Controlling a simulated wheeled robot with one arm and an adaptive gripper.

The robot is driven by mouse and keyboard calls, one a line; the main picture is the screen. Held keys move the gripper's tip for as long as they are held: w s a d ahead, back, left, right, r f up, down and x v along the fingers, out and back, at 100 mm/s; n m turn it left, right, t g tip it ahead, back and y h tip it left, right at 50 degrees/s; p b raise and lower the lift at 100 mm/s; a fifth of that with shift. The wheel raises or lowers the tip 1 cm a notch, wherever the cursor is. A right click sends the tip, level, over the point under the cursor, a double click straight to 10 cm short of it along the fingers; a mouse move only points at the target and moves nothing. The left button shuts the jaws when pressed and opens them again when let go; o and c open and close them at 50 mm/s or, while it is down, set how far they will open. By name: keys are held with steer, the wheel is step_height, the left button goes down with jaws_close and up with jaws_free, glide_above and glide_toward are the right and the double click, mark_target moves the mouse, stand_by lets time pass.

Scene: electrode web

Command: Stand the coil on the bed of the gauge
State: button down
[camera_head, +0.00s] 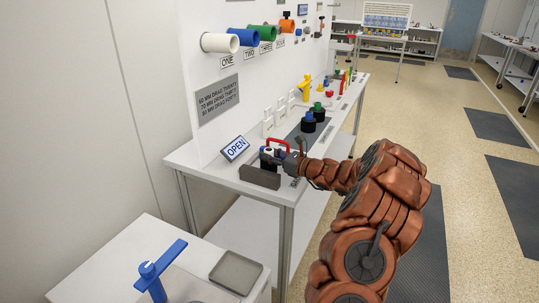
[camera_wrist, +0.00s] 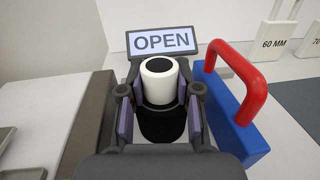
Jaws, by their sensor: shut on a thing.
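The coil (camera_wrist: 159,84) has a white core with a dark hole and a black lower body. It looks upright between the two fingers of my gripper (camera_wrist: 159,112), whose purple pads press on its sides. In the head view my gripper (camera_head: 277,158) is at the near end of the bench. The gauge shows as a dark grey block (camera_wrist: 97,115) on the left and a blue block (camera_wrist: 232,110) with a red handle (camera_wrist: 242,80) on the right. The coil is between these two. My gripper hides its underside, so I cannot tell whether it touches the bed.
An OPEN sign (camera_wrist: 161,41) stands behind the coil. Black coils with blue and green cores (camera_head: 313,114) stand farther along the bench. Colored pegs (camera_head: 220,42) stick out of the white wall panel. A side table with a blue stand (camera_head: 162,262) and grey tray (camera_head: 236,271) is nearer.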

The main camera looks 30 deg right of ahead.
steer(key=c, duration=0.8)
jaws_free()
steer(key=shift+r, duration=0.15)
steer(key=v, duration=1.2)
